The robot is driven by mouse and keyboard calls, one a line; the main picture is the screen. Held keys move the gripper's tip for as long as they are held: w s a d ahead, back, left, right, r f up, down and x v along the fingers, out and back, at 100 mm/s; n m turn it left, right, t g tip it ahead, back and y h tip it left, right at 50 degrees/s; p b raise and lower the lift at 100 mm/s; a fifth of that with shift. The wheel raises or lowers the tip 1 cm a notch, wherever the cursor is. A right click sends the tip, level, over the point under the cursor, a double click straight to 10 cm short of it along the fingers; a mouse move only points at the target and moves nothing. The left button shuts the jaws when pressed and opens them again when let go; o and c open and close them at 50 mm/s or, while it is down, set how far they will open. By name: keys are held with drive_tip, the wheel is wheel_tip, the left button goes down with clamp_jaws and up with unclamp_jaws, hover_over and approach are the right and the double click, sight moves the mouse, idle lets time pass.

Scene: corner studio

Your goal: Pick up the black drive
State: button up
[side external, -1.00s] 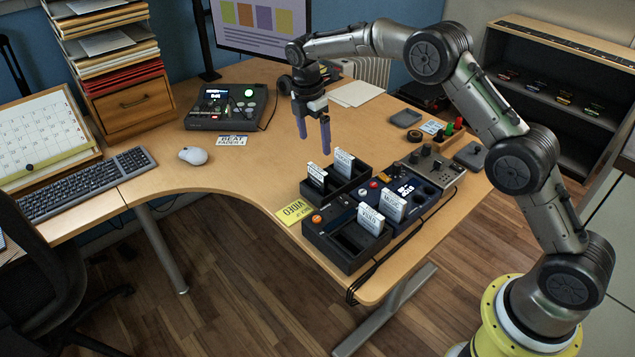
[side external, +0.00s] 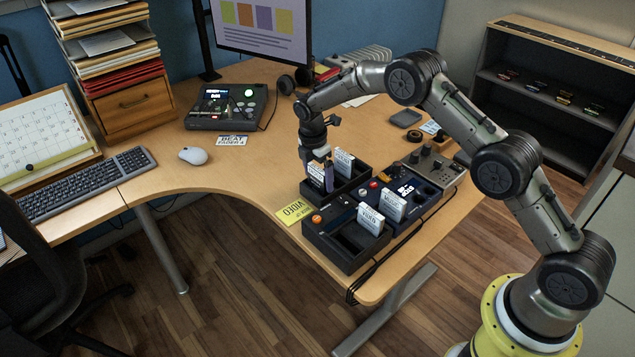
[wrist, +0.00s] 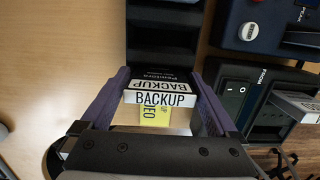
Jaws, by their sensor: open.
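The black drive (side external: 316,173) has a white label and stands upright in the left part of the black rack (side external: 352,188). In the wrist view the black drive (wrist: 165,83) shows its white edge reading "BACKUP". My gripper (side external: 328,183) is down at the drive and partly hides it in the side view. In the wrist view my gripper (wrist: 162,82) is open, with one purple finger on each side of the drive. I cannot tell whether either finger touches it.
A white-labelled drive (side external: 343,163) stands close behind in the same rack. More drives (side external: 371,220) stand in the neighbouring consoles. A yellow "VIDEO" card (side external: 294,211) lies at the table edge.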

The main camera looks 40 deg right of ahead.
drive_tip(key=shift+f, duration=0.4)
drive_tip(key=shift+c, duration=0.2)
drive_tip(key=c, duration=1.1)
drive_tip(key=shift+o, duration=0.2)
drive_tip(key=shift+r, duration=0.1)
